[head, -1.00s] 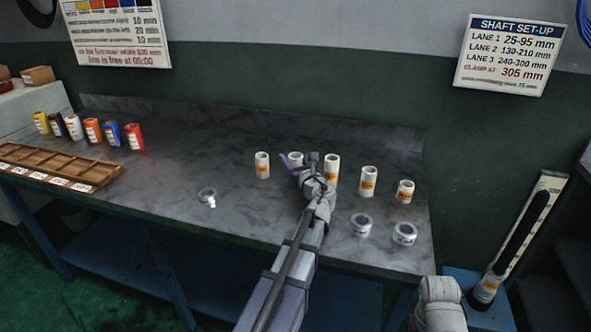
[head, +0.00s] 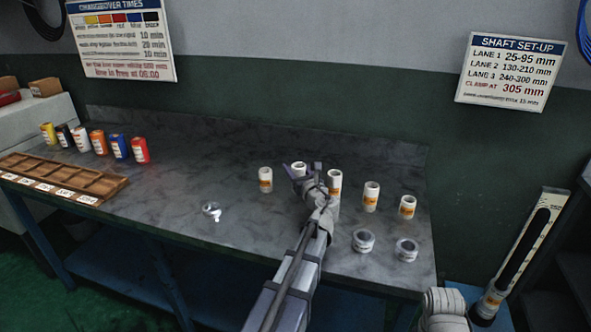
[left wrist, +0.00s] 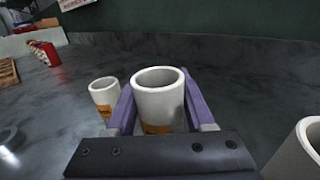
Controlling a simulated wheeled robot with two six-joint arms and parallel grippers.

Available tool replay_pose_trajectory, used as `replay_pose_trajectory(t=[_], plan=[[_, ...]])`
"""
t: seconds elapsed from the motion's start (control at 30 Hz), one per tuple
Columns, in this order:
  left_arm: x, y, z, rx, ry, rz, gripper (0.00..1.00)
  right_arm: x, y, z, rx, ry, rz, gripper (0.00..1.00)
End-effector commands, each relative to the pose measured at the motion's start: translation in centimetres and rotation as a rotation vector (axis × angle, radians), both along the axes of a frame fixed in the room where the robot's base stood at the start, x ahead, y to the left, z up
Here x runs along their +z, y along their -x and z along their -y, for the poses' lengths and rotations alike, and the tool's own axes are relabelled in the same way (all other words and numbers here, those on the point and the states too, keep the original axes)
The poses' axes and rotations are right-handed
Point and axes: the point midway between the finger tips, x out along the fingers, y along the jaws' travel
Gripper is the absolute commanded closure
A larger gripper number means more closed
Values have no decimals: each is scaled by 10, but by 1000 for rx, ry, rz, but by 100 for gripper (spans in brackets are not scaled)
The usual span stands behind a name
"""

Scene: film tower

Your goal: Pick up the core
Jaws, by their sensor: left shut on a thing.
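My left gripper (head: 303,172) is shut on a white hollow core (head: 299,168) with an orange label. In the left wrist view the core (left wrist: 158,95) stands upright between the two purple fingers (left wrist: 158,108). Its foot is hidden by the gripper, so I cannot tell if it touches the bench. Other white cores stand beside it: one to the left (head: 265,180), a taller one just to the right (head: 334,183), and two farther right (head: 371,196), (head: 407,207). Part of my right arm shows at the lower right; its gripper is out of view.
Three grey rings (head: 211,210), (head: 363,241), (head: 406,250) lie on the dark bench (head: 170,185). Coloured rolls (head: 119,147) and a wooden tray (head: 110,186) are at the left. A shaft stand (head: 520,255) stands at the right. The bench's middle left is mostly clear.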

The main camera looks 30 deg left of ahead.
Motion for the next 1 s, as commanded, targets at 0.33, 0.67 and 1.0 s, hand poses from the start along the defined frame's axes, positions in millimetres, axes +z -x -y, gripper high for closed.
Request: replay_pose_trajectory(t=[0.33, 0.67, 1.0], plan=[[60, 0, 0, 0, 0, 0, 100, 60, 0, 0, 0, 0, 0, 50], [82, 0, 0, 0, 0, 0, 100, 82, 0, 0, 0, 0, 0, 50], [81, 0, 0, 0, 0, 0, 100, 81, 0, 0, 0, 0, 0, 50]])
